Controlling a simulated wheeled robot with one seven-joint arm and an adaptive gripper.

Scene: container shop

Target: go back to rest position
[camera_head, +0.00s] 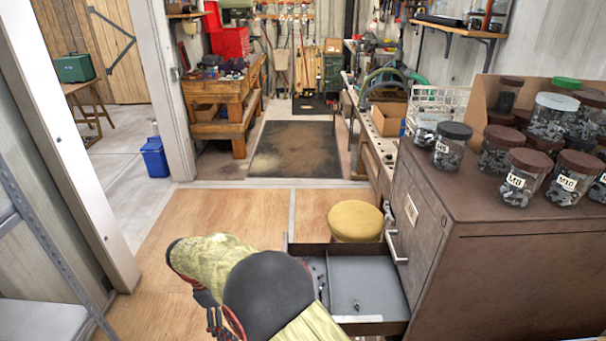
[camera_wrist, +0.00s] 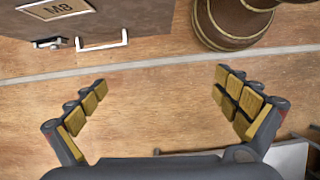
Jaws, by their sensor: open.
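My gripper (camera_wrist: 160,80) is open in the wrist view, its two yellow-padded fingers wide apart. Nothing is between them; only bare wooden floor shows behind. In the head view my arm reaches over the floor left of an open drawer (camera_head: 372,327), and I cannot make out the fingers there. The drawer is pulled out of a brown metal cabinet (camera_head: 480,275). Small dark pieces lie in it, partly hidden by my arm. A closed drawer front labelled M8 (camera_wrist: 110,23), with a pale handle, shows at the upper left of the wrist view.
A round stool with a yellow seat (camera_head: 355,221) stands behind the open drawer. Lidded jars (camera_head: 518,180) of hardware crowd the cabinet top. A grey shelf (camera_head: 40,318) is at the lower left. The wooden floor (camera_head: 165,250) left of my arm is clear.

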